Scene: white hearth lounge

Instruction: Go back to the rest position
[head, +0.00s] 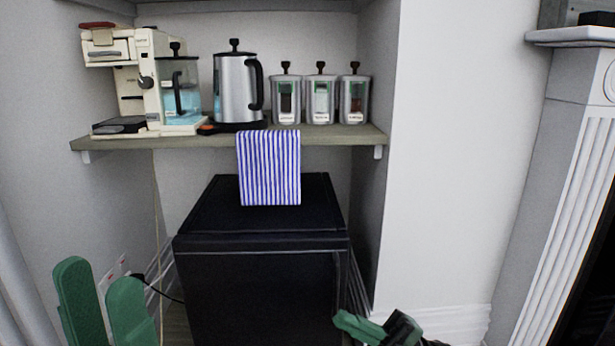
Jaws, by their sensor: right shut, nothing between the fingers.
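My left gripper (100,285) shows at the lower left, with two green fingers pointing up and a gap between them. It is open and empty, in front of the left wall and left of the black cabinet. My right gripper (366,328) shows at the bottom edge, right of the middle, near the cabinet's lower right corner. Its green fingers point left, and it is shut with nothing in it. The rest of both arms is out of view.
A black box-shaped cabinet (262,290) stands below a wooden shelf (335,136). The shelf holds a coffee machine (150,85), a kettle (234,90) and three canisters (320,100). A striped towel (269,170) hangs over its edge. A white fireplace surround (570,150) stands right.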

